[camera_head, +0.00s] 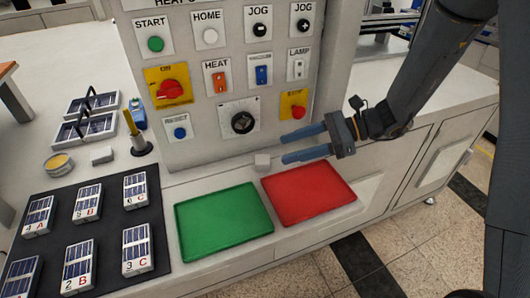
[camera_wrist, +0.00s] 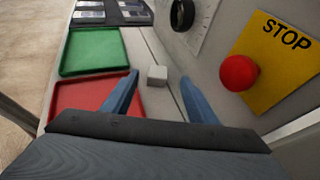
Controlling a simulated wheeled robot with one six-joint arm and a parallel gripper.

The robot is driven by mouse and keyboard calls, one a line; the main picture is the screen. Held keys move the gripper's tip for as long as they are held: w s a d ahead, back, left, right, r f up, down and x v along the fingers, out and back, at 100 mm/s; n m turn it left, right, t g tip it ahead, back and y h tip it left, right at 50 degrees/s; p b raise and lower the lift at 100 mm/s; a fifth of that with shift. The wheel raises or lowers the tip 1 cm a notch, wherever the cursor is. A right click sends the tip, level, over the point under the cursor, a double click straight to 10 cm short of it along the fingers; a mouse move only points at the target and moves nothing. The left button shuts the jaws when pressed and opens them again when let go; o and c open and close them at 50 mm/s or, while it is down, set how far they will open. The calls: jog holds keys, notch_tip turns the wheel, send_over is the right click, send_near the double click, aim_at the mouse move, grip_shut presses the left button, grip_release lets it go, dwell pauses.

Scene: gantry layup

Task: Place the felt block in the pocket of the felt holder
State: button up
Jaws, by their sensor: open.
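A small pale grey block (camera_head: 262,161), likely the felt block, sits on the white ledge at the foot of the control panel, behind the green and red trays. In the wrist view the block (camera_wrist: 157,75) shows between and just ahead of the fingertips, apparently untouched. My gripper (camera_head: 286,148) is open and empty, its blue fingers pointing left toward the block from above the red tray's back edge. I cannot clearly pick out the felt holder or its pocket; a small whitish piece (camera_head: 102,155) lies left near a yellow tin.
The green tray (camera_head: 225,222) and red tray (camera_head: 308,192) are empty. The control panel (camera_head: 225,90) rises close behind the block, with a red stop button (camera_wrist: 238,73). A dark mat (camera_head: 105,215) with several solar pieces, a yellow tin (camera_head: 57,162) and a yellow-topped tool (camera_head: 130,122) are left.

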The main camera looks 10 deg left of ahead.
aim_at(259, 159)
jog(key=shift+p+x, duration=0.3)
jog(key=shift+x, duration=0.6)
jog(key=p+x, duration=0.1)
jog(key=x, duration=0.1)
jog(key=p+x, duration=0.1)
jog(key=x, duration=0.1)
jog(key=shift+s+a+f, duration=0.15)
jog(key=shift+s+f, duration=0.1)
jog(key=shift+f, duration=0.05)
jog(key=shift+a+f+p, duration=0.3)
jog(key=shift+a+p, duration=0.05)
jog(key=shift+a, duration=0.2)
jog(key=c, duration=1.2)
jog(key=shift+d+r, duration=0.1)
jog(key=shift+r, duration=0.05)
